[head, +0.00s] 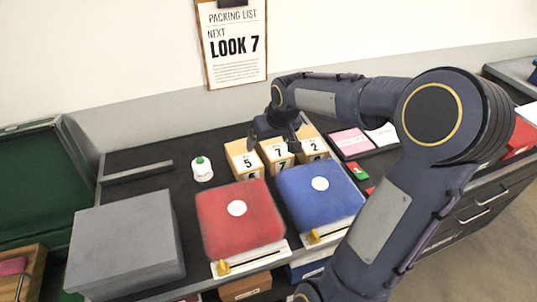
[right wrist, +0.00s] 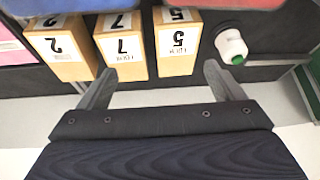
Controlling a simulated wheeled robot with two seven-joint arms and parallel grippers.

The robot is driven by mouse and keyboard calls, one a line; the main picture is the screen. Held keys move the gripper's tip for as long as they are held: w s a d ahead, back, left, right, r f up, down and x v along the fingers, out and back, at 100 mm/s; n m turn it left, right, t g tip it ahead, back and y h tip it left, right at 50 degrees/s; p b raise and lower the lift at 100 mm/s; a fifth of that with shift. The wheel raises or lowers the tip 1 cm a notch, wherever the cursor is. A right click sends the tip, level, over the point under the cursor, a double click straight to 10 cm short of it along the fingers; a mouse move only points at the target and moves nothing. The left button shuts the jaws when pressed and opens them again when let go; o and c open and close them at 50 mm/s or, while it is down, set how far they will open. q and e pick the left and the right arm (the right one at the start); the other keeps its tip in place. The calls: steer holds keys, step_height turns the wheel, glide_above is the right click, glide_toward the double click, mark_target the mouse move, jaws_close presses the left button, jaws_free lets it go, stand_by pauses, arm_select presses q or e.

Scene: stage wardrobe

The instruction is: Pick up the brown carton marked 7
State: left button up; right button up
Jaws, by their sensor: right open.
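The brown carton marked 7 (head: 276,155) stands on the dark counter between the carton marked 5 (head: 245,162) and the carton marked 2 (head: 314,147). In the right wrist view the carton marked 7 (right wrist: 123,47) shows upside down, between the carton marked 2 (right wrist: 58,50) and the carton marked 5 (right wrist: 177,43). My right gripper (head: 284,142) is over the row of cartons in the head view. In the right wrist view its fingers (right wrist: 163,88) are apart with nothing between them, and carton 7 lies beyond them. My left gripper is not in view.
A white bottle with a green cap (head: 202,170) stands left of carton 5. A grey box (head: 125,245) is at the left. A packing list (head: 234,45) reading LOOK 7 hangs on the wall.

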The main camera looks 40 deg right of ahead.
glide_above(274, 145)
steer(key=s, duration=0.2)
steer(key=shift+m+g+h, duration=0.3)
steer(key=f, duration=0.8)
steer(key=shift+w+a+f, duration=0.15)
steer(key=shift+a+f, duration=0.25)
steer(key=p+x, duration=0.1)
steer(key=x, duration=0.7)
steer(key=shift+d+f, duration=0.1)
steer(key=shift+d, duration=0.1)
steer(key=c, duration=0.9)
